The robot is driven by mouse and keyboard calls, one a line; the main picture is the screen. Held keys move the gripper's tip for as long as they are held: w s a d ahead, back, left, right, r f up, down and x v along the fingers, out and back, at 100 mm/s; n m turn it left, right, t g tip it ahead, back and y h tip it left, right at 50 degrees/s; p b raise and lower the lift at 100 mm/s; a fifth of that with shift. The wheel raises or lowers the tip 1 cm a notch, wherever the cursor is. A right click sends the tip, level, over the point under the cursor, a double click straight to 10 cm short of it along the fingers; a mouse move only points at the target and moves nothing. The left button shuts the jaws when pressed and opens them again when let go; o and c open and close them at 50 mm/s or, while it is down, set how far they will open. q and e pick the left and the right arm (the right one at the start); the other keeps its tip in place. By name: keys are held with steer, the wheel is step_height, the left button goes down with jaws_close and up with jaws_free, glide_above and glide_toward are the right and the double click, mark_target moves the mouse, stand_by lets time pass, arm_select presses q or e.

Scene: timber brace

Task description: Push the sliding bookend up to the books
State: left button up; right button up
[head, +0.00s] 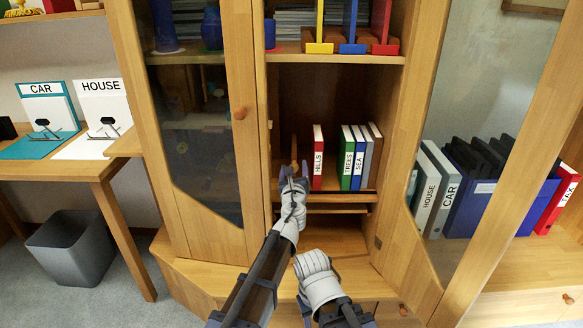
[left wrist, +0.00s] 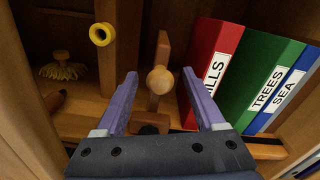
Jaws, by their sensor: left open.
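The sliding bookend (left wrist: 163,48) is an upright wooden plate with a round knob (left wrist: 160,80) facing me. It also shows in the head view (head: 294,150), just above my left gripper. It stands left of the red HILLS book (head: 318,158), with a narrow gap between them. The green TREES (head: 346,160) and blue SEA (head: 357,157) books stand farther right. My left gripper (left wrist: 158,88) is open, its fingers on either side of the knob in the left wrist view; contact cannot be made out. My right arm shows low in the head view, but its gripper does not.
Left of the bookend are a wooden post with a yellow ring (left wrist: 101,34) and a yellow brush (left wrist: 62,68). The cabinet's glazed left door (head: 195,120) borders the shelf opening. Colored bookends (head: 352,30) stand on the shelf above. Binders (head: 433,190) stand at right.

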arm_select(q)
steer(key=shift+w, duration=0.3)
steer(key=shift+c, duration=0.3)
jaws_close()
stand_by(0.9)
